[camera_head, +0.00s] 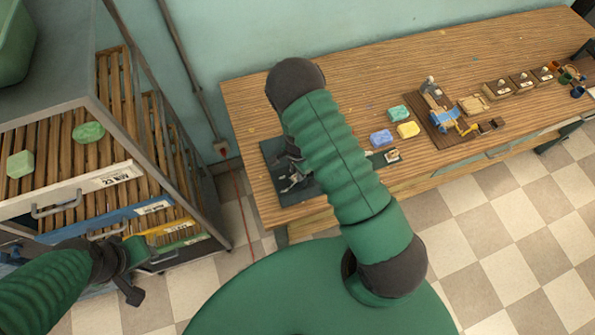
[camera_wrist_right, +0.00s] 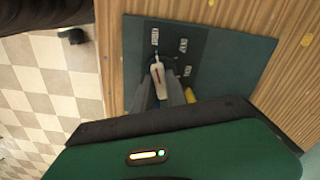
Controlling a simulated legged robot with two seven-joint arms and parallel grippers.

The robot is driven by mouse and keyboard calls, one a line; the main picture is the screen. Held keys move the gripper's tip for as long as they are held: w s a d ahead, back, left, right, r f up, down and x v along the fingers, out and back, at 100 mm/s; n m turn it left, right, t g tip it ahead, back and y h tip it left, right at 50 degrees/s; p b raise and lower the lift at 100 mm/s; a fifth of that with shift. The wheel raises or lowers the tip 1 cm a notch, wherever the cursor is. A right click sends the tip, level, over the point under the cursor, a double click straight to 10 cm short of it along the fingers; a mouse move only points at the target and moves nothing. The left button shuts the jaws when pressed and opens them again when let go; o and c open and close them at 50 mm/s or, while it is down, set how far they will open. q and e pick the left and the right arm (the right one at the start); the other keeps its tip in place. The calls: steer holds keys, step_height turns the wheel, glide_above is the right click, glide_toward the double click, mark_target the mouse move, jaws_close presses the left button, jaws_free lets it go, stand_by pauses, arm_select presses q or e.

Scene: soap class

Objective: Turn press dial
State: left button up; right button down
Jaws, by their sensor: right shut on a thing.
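The press dial (camera_wrist_right: 158,72) is a pale pointer knob with a red line, on a dark panel (camera_wrist_right: 235,55) with several small white labels. Its pointer faces the label at upper left in the right wrist view. My right gripper (camera_wrist_right: 160,90) is shut on the dial, one grey finger on each side of it. In the head view my right gripper (camera_head: 292,180) is at the dark panel (camera_head: 275,155) at the table's left end, and my arm hides part of it. My left gripper (camera_head: 128,275) is beside the rack's drawers, and its jaws are unclear.
The wooden table (camera_head: 240,100) carries a blue soap (camera_head: 381,138), a yellow soap (camera_head: 408,130) and a teal soap (camera_head: 398,113). A blue and yellow device (camera_head: 445,118) stands farther right. A drying rack (camera_head: 90,180) with soaps stands at left. Checkered floor is clear between them.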

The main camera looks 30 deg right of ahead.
steer(key=shift+w+d+r, duration=0.15)
steer(key=shift+w+d, duration=0.15)
steer(key=shift+d, duration=0.05)
steer(key=m, duration=0.5)
steer(key=shift+w+m, duration=0.1)
steer(key=shift+m, duration=0.3)
steer(key=m+p, duration=0.1)
steer(key=m, duration=0.4)
steer(key=shift+m, duration=0.4)
steer(key=c, duration=1.4)
jaws_free()
steer(key=shift+o, duration=0.2)
steer(key=shift+s, duration=0.2)
